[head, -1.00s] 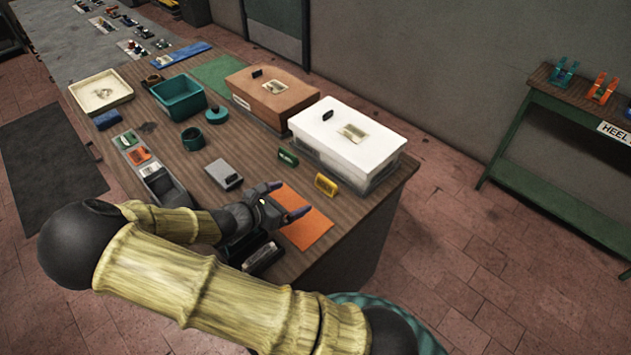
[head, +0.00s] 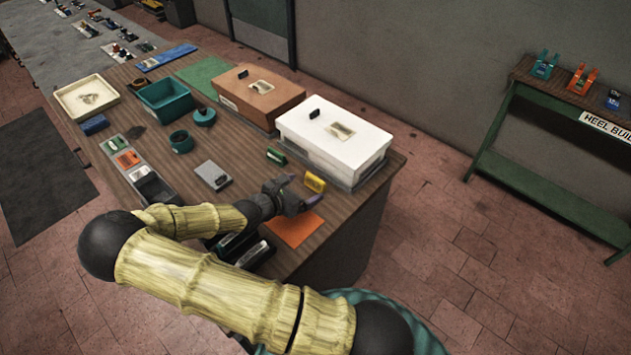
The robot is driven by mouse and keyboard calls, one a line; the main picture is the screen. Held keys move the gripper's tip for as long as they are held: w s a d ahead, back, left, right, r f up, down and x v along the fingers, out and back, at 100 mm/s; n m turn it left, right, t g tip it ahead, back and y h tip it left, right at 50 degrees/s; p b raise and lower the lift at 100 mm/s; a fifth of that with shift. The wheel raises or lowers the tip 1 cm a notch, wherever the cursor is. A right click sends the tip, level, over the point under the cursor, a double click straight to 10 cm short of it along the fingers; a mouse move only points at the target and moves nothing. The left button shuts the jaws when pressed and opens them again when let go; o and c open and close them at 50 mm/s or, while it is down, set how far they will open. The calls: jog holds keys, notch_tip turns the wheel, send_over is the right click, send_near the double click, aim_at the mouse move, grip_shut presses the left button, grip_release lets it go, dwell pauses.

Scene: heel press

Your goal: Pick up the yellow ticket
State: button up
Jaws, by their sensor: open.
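The yellow ticket (head: 315,182) is a small upright block on the wooden bench, in front of the white-lidded box. My gripper (head: 299,191) is open just in front of it, low over the bench. One fingertip shows to the right, close below the ticket, and the other to its left. I cannot tell whether they touch the ticket. Nothing is seen between the fingers. An orange mat (head: 295,230) lies under and in front of my gripper.
The white-lidded box (head: 334,133) stands right behind the ticket, and a brown box (head: 258,92) is beside it. A green ticket (head: 276,155) stands left of the yellow one. A grey block (head: 212,174) lies further left. The bench (head: 343,207) ends at the right.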

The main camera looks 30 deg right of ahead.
aim_at(313, 181)
jog(key=shift+x, duration=1.15)
jog(key=shift+d, duration=0.15)
jog(key=shift+w, duration=0.1)
jog(key=shift+w+p, duration=0.1)
jog(key=shift+p, duration=0.25)
jog(key=p+x, duration=0.1)
jog(key=x, duration=0.3)
jog(key=shift+w+f+p, duration=0.15)
jog(key=shift+f+p, duration=0.05)
jog(key=shift+p, duration=0.1)
jog(key=shift+d+f, duration=0.1)
jog(key=shift+d, duration=0.05)
jog(key=shift+w, duration=0.15)
jog(key=shift+c, duration=0.2)
